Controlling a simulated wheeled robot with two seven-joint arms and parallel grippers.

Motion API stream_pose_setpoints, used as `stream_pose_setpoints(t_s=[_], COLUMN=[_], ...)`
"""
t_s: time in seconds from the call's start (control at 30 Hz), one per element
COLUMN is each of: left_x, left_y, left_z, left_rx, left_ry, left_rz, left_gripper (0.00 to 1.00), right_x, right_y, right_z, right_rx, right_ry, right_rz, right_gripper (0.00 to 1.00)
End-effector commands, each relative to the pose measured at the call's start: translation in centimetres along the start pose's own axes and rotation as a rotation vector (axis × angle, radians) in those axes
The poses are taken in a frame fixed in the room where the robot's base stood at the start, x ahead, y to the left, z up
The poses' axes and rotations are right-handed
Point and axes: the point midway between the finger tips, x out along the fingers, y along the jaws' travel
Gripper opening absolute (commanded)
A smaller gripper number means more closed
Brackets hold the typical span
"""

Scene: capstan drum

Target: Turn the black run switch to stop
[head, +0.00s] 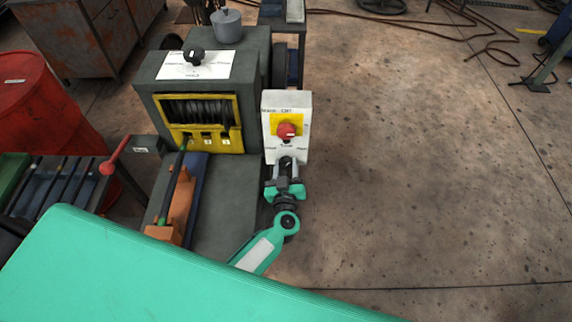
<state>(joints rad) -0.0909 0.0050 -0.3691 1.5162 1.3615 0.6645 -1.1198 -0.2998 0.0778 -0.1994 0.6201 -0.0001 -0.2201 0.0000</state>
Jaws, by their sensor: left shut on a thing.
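A white control box (297,102) with a yellow plate and a red knob-like button (286,131) stands at the right side of the grey machine. The black run switch (287,162) is low on its front face, below the red button. My left gripper (286,176) is at the switch, shut on it, with its fingers hiding part of it. The small lettering around the switch is too blurred to read, and I cannot tell which position it points to. My right gripper is not in view.
The grey machine (258,52) has a yellow-framed drum window (200,112) and a black knob (194,55) on top. A red-knobbed lever (107,167) and a red barrel (35,95) stand at the left. The floor to the right (430,180) is largely clear.

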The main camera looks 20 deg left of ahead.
Motion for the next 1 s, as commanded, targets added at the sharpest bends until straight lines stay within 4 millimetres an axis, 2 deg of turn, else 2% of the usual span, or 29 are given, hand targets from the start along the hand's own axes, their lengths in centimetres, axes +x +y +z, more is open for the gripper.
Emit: stream_pose_setpoints(t_s=[0.2,0.5,1.0], left_x=[-0.10,-0.05,-0.06], left_y=[0.00,-0.04,-0.03], left_z=[0.10,0.11,0.10], left_rx=[-0.184,-0.367,-0.452], left_ry=[-0.002,-0.001,-0.001], left_rz=[-0.001,-0.001,0.000], left_gripper=[0.16,0.16,0.16], right_x=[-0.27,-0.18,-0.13], right_y=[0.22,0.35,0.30], right_z=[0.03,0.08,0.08], right_rx=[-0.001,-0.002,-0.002], right_ry=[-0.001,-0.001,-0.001], right_rz=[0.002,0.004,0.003], right_gripper=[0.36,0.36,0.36])
